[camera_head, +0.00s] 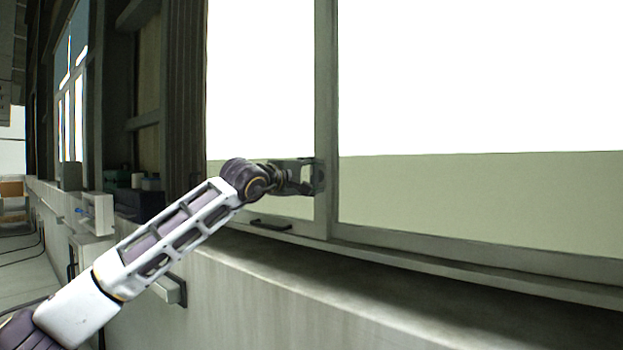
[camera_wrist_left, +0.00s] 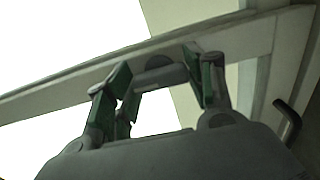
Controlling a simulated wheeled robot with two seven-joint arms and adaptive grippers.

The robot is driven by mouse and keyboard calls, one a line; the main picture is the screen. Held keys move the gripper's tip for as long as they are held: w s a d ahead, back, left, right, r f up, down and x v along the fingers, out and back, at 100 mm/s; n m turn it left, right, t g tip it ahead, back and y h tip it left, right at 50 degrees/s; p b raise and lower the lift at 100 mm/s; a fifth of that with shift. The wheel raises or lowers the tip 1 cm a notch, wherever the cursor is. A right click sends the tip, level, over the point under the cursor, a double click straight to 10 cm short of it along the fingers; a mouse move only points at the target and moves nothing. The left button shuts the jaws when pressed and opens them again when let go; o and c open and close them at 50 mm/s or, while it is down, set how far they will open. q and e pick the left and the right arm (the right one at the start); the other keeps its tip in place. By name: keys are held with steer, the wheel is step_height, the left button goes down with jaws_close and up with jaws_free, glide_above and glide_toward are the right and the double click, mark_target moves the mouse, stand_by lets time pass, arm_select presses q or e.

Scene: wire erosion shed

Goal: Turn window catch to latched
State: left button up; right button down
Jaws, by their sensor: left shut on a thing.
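The window catch shows in the left wrist view as a short grey bar (camera_wrist_left: 160,74) between my fingers, against the pale window frame. In the head view the catch (camera_head: 319,175) is at the upright frame post, mostly hidden by my gripper. My left gripper (camera_head: 304,177) reaches it from the left, low beside the post. In the left wrist view the gripper (camera_wrist_left: 158,80) has its green-padded fingers on either side of the bar, shut on it. The exact angle of the catch is hard to tell. My right gripper is in neither view.
A dark bar handle (camera_head: 271,223) sits on the lower window frame, below my gripper; it also shows in the left wrist view (camera_wrist_left: 288,122). A bare sill (camera_head: 400,285) runs below the window. Small boxes (camera_head: 137,181) stand further left along the wall.

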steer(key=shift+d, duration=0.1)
arm_select(q)
steer(key=o, duration=0.6)
steer(key=shift+o, duration=2)
steer(key=shift+v, duration=0.95)
steer(key=v, duration=1)
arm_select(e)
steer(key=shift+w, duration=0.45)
arm_select(q)
steer(key=shift+f, duration=0.1)
